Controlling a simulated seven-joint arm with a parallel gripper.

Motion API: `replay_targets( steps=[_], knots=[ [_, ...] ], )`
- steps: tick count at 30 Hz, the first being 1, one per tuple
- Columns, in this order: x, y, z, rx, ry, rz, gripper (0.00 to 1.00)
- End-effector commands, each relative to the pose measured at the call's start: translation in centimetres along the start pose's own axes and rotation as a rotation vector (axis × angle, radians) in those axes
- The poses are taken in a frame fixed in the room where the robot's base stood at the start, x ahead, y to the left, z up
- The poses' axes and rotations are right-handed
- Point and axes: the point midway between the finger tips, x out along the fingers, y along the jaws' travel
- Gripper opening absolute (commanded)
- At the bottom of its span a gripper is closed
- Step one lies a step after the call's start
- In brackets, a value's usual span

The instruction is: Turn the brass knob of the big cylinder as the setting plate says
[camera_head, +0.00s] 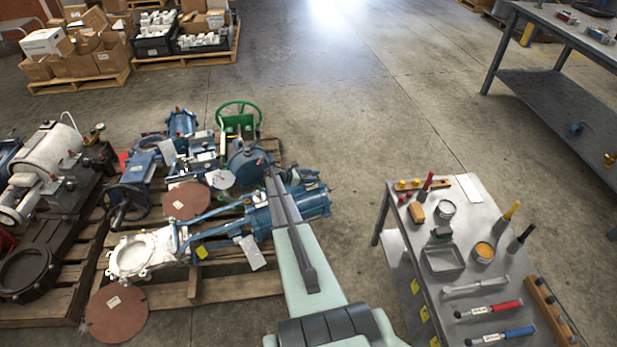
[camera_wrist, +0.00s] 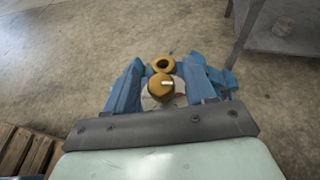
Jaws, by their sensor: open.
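In the wrist view the brass knob (camera_wrist: 160,87), a rounded yellow-brown piece with a small pale mark, sits in front of a pale round face. A brass ring (camera_wrist: 160,65) lies just beyond it. My gripper (camera_wrist: 165,72) is open, with a blue finger-like part on each side of the knob and visible gaps. In the head view a large blue cylinder (camera_head: 318,203) lies on the pallet, partly hidden by my arm; the knob cannot be made out there. A white plate (camera_head: 250,253) hangs beside the cylinder; its text is too small to read.
The wooden pallet (camera_head: 235,287) holds blue valves, a green handwheel (camera_head: 239,110) and brown discs (camera_head: 187,200). A steel workbench (camera_head: 465,215) with tools and tins stands at the right.

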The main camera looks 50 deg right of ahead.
Motion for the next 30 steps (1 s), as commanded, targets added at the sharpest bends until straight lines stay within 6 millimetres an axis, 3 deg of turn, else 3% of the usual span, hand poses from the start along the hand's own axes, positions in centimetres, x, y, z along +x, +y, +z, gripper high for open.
replay_targets(
  steps=[5,21,30],
  knots=[
    [-0.01,-0.01,0.00,0.000,0.000,0.000,0.53],
    [-0.03,-0.01,-0.02,0.000,0.000,0.000,0.03],
    [0.02,0.15,-0.07,0.021,0.000,-0.044,0.03]
  ],
)
